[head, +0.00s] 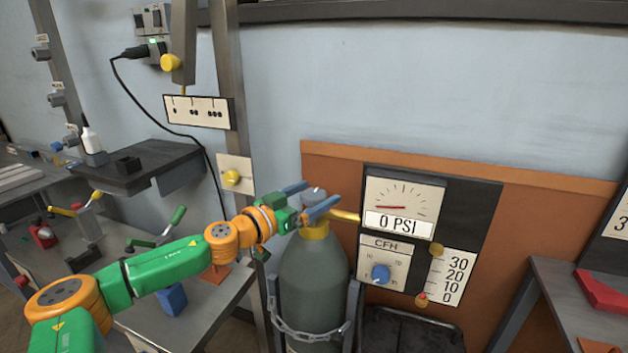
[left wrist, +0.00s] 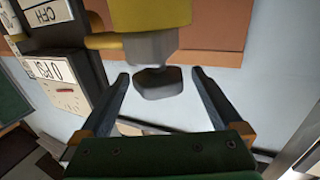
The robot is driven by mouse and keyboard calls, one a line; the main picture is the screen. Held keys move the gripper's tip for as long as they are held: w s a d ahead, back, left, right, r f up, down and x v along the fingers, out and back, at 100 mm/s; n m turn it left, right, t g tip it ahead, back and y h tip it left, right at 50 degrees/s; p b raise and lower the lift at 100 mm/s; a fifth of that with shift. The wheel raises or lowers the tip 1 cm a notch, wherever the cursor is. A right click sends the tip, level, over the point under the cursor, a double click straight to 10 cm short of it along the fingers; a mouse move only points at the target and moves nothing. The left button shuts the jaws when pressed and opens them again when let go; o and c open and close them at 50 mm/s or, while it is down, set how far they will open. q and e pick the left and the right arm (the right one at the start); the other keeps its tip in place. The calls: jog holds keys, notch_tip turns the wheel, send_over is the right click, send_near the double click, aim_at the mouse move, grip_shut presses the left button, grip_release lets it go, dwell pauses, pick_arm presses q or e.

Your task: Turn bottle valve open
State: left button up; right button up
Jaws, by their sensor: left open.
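The grey gas bottle (head: 312,265) stands upright with a chain across its front and a yellow collar (head: 315,231) at its neck. Its grey valve knob (head: 315,193) is on top. My left gripper (head: 308,199) is open at the knob, with one blue finger on each side. In the left wrist view the knob (left wrist: 158,83) sits between the spread fingertips, with visible gaps to both. The pressure gauge (head: 403,203) beside the bottle reads 0 PSI. My right gripper does not show.
A CFH panel with a blue knob (head: 381,274) and a flow scale (head: 455,277) sit below the gauge. A yellow pipe (head: 345,216) runs from the bottle to the panel. A workbench (head: 190,318) lies left and a table (head: 560,290) right.

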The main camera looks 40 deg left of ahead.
pick_arm(q)
jog(key=shift+w, duration=0.1)
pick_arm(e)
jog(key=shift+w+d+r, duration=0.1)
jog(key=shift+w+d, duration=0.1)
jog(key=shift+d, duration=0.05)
pick_arm(q)
jog(key=c, duration=1.3)
jog(key=shift+c, duration=0.2)
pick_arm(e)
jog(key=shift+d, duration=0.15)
